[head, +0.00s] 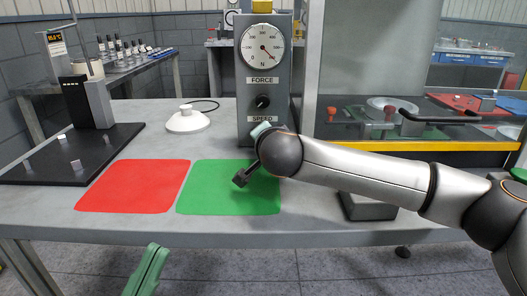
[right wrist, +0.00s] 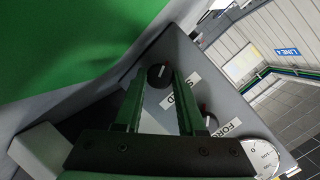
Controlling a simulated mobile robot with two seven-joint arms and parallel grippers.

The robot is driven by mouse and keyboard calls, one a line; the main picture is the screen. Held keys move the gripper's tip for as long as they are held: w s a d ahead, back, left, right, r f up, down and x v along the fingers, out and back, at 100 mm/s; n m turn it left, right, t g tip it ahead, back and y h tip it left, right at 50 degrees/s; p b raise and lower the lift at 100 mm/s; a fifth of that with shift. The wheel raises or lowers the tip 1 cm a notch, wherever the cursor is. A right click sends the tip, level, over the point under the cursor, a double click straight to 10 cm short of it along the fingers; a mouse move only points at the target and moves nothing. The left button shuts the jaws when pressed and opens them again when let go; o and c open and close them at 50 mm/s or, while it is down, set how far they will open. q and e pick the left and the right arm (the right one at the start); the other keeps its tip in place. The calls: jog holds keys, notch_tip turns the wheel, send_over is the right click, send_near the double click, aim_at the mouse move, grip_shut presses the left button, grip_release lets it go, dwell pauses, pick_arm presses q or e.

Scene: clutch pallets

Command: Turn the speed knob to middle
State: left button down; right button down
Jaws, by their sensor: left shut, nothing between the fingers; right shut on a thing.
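The speed knob (right wrist: 158,76) is a round black knob with a light pointer mark on the grey machine (head: 250,75). In the right wrist view it sits between the green fingertips of my right gripper (right wrist: 160,78), which is shut on it. The pointer's exact setting is hard to read. In the head view the SPEED label (head: 264,119) shows, but the knob below it is hidden behind my right gripper (head: 262,130). Above the label is a second black knob (head: 262,101), under the FORCE label (head: 262,80). My left gripper (head: 148,268) is shut and empty at the bottom, before the table.
A red mat (head: 133,186) and a green mat (head: 228,200) lie on the grey table. A white round device (head: 187,120) and a black base plate (head: 40,170) stand to the left. A glass-fronted enclosure with a yellow edge (head: 450,146) is right of the machine.

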jog(key=shift+f+m+b, duration=0.15)
jog(key=shift+m+b, duration=0.15)
jog(key=shift+b, duration=0.4)
jog(key=c, duration=0.5)
grip_release()
jog(key=shift+s, duration=0.1)
jog(key=p+v, duration=0.1)
jog(key=v, duration=1.1)
jog(key=shift+s+d, duration=0.2)
